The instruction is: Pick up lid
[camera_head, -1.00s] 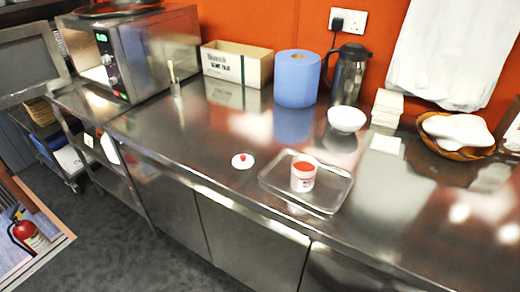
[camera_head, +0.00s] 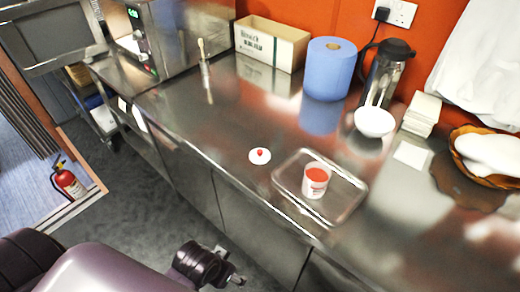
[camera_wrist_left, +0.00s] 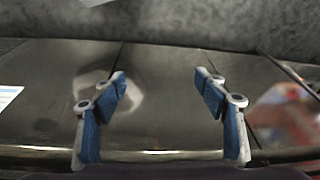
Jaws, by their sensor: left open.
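The lid (camera_head: 259,156) is a small white disc with a red knob. It lies flat on the steel counter near the front edge, left of the tray. A white tub (camera_head: 315,180) with red contents or top stands on the metal tray (camera_head: 345,208). My left arm shows at the bottom left of the head view, below the counter edge and apart from the lid. In the left wrist view my left gripper (camera_wrist_left: 160,85) is open and empty, its blue-padded fingers wide apart before steel panels. The lid is not seen there. My right gripper is not in view.
The steel counter (camera_head: 225,150) is clear around the lid. A blue paper roll (camera_head: 330,68), a cardboard box (camera_head: 270,43), a flask (camera_head: 388,72) and a white bowl (camera_head: 373,121) stand at the back. A bread basket (camera_head: 485,165) is at the right.

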